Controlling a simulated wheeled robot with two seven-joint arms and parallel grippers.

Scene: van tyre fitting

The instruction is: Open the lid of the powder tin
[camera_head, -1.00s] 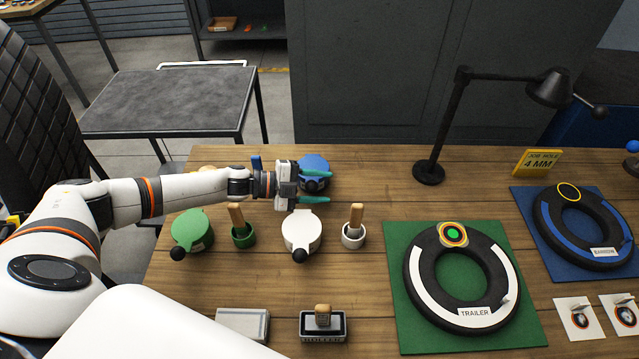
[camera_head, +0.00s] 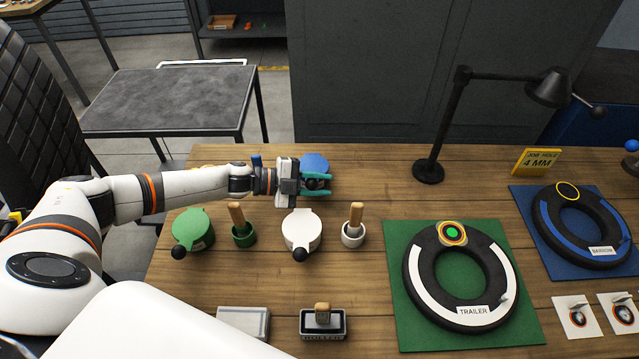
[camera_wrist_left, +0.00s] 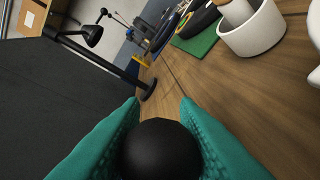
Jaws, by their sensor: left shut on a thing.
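A blue tin (camera_head: 314,162) stands at the back of the bench, partly hidden behind my left gripper (camera_head: 330,184). The gripper's teal fingers are closed together at its near side. In the left wrist view, the fingers (camera_wrist_left: 160,125) are shut on a round black knob (camera_wrist_left: 160,150). A green tin (camera_head: 193,229) and a white tin (camera_head: 301,229) stand nearer, with lids down and black knobs facing me. My right gripper is not in view.
A green pot (camera_head: 243,236) and a white pot (camera_head: 352,236), each with a wooden-handled tool, stand by the nearer tins. A black lamp (camera_head: 429,172) stands to the right. A tyre (camera_head: 418,287) lies on a green mat (camera_head: 400,335). Bare wood lies right of the gripper.

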